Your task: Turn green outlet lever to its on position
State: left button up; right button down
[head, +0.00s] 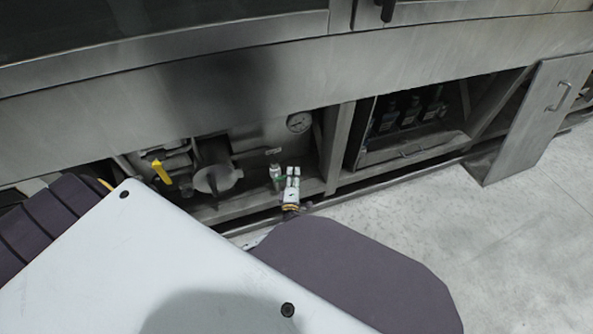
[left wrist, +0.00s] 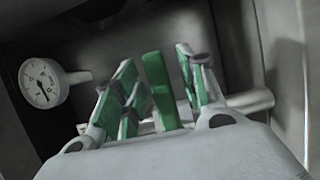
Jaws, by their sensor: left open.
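The green outlet lever (left wrist: 160,88) stands upright between the fingers of my left gripper (left wrist: 156,66) in the left wrist view. The gripper is open, with one finger on each side of the lever; the inner faces of the fingers also look green. I cannot tell whether a finger touches the lever. In the head view my left gripper (head: 292,172) is inside the low opening of the washer, and only a small bit of green shows beside it. My right gripper is not in view.
A pressure gauge (head: 299,122) is above the gripper. A yellow lever (head: 162,171) and pipework (head: 217,179) are to the left. A compartment with bottles (head: 411,112) is to the right. An open metal door panel (head: 528,119) juts out; the floor (head: 480,235) before it is clear.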

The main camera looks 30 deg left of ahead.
pick_arm(q)
jog(key=shift+w+a, duration=0.25)
jog(key=shift+w, duration=0.15)
jog(key=shift+c, duration=0.3)
grip_shut()
